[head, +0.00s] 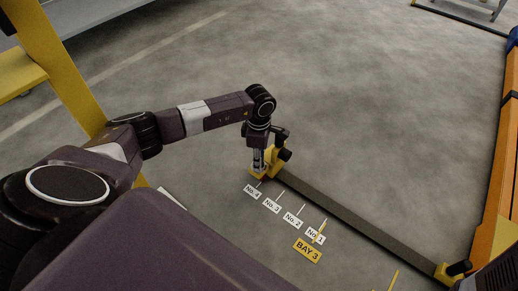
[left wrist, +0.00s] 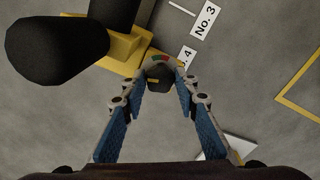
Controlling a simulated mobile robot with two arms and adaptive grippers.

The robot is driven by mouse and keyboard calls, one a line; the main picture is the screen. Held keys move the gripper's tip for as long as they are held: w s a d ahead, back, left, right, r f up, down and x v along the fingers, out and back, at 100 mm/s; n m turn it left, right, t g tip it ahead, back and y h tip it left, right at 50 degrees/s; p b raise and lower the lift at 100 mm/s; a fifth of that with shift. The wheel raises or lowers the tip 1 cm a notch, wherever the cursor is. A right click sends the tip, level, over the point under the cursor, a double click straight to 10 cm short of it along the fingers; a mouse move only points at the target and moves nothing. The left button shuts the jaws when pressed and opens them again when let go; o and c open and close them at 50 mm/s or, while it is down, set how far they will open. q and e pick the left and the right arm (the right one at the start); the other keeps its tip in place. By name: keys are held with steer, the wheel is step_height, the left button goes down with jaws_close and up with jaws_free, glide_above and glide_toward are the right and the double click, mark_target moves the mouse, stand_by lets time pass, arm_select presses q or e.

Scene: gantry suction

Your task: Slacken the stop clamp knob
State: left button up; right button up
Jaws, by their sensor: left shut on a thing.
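In the left wrist view the two blue-padded fingers (left wrist: 160,84) close on a small dark knob (left wrist: 159,75) with a yellow mark. A curved red and green scale (left wrist: 160,59) shows just behind the knob. A large black cylindrical part (left wrist: 55,50) stands on the clamp's yellow body (left wrist: 115,52), beside the fingers. The gripper hides part of the knob in the head view. My right gripper is not in view.
The dark rail (head: 350,217) runs to a second yellow block (head: 450,274) at the lower right. Floor labels lie along it, including No. 4 (head: 252,190) and BAY 3 (head: 307,251). A yellow post (head: 65,70) stands at left, an orange beam (head: 500,170) at right. Open floor lies beyond.

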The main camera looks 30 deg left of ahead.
arm_select(q)
steer(key=o, duration=0.9)
steer(key=shift+r, duration=0.1)
step_height(320, 180, up, 12)
steer(key=shift+f, duration=0.1)
stand_by(0.4)
